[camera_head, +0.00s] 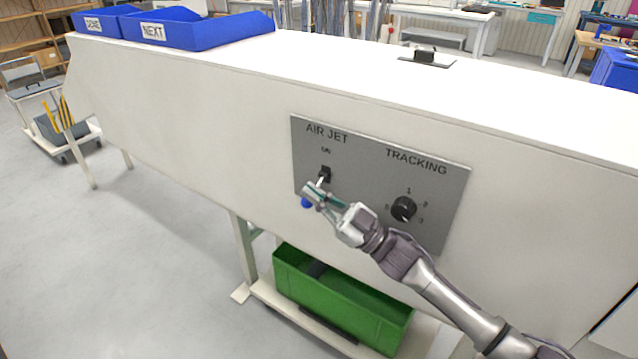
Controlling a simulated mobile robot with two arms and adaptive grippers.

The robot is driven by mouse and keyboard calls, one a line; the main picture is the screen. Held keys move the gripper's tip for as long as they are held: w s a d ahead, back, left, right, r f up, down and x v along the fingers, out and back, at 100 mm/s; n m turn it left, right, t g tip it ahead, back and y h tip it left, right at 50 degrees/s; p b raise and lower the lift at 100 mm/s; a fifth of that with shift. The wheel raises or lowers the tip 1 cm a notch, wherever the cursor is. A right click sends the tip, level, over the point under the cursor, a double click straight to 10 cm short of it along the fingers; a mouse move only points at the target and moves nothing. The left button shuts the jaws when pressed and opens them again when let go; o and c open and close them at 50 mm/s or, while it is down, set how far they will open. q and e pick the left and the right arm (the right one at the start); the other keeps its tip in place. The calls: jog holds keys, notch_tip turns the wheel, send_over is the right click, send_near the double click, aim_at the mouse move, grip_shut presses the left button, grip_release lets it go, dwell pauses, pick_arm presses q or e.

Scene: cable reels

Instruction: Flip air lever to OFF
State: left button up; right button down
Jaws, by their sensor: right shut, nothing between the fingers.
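The grey control panel (366,150) is on the slanted front of the long white machine. The black air lever (325,174) sits under the words "AIR JET" and "ON" at the panel's left. My right gripper (310,192) is shut and empty, just below the lever, its fingertips close to it. I cannot tell whether they touch. The gripper hides the panel area below the lever, including any OFF mark. My left gripper is not in view.
The round black tracking knob (403,209) is right of my gripper. A green crate (340,306) stands below the machine. Blue bins (205,33) and a small black fixture (427,57) sit on the white top. Open floor lies at the left.

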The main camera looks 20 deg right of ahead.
jog(key=shift+r, duration=0.15)
jog(key=v, duration=0.7)
jog(key=shift+d, duration=0.2)
jog(key=shift+s+f, duration=0.1)
jog(key=shift+f, duration=0.1)
